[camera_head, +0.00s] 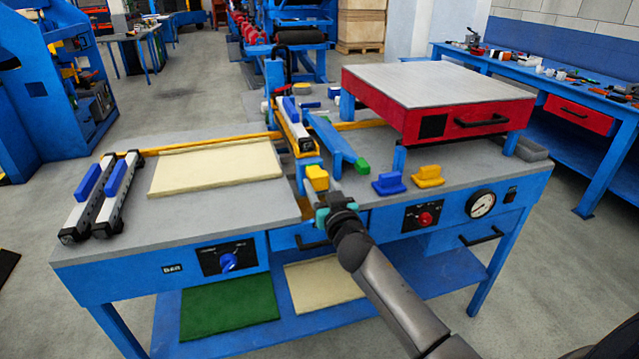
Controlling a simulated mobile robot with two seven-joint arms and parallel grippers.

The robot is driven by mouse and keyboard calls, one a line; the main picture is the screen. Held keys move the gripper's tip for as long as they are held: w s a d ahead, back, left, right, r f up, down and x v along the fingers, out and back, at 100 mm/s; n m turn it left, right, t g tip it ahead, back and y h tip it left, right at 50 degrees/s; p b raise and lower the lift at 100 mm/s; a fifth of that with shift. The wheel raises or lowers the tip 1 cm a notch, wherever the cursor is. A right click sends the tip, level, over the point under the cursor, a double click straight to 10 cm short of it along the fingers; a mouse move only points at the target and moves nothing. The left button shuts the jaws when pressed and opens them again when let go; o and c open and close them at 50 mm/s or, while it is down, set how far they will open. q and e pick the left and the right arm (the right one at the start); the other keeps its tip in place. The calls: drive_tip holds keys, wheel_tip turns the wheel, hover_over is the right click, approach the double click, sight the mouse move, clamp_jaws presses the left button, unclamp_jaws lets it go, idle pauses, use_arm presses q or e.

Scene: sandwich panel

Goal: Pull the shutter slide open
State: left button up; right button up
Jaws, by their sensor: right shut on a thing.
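A yellow block (317,177), which looks like the handle of the shutter slide, is at the middle of the blue workbench, at the front end of a blue and yellow mechanism (292,125). My right gripper (313,194) reaches in from the front and is shut on this yellow block. The fingertips are small here and partly merge with the block. The slide's body is mostly hidden, so I cannot tell how far open it stands. My left gripper is not in view.
A red press box (437,112) with a grey top stands at the right. A blue lever with a green end (362,166) and blue and yellow clips (388,184) lie close to my gripper's right. A cream panel (218,166) and two clamp bars (102,196) lie left.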

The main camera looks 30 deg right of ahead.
drive_tip(key=shift+p+v, duration=0.6)
drive_tip(key=shift+v, duration=1.5)
drive_tip(key=o, duration=1.1)
drive_tip(key=shift+c, duration=0.2)
drive_tip(key=shift+s, duration=0.1)
drive_tip(key=p, duration=0.2)
approach(320, 185)
drive_tip(key=shift+s, duration=1.85)
drive_tip(key=shift+a, duration=0.35)
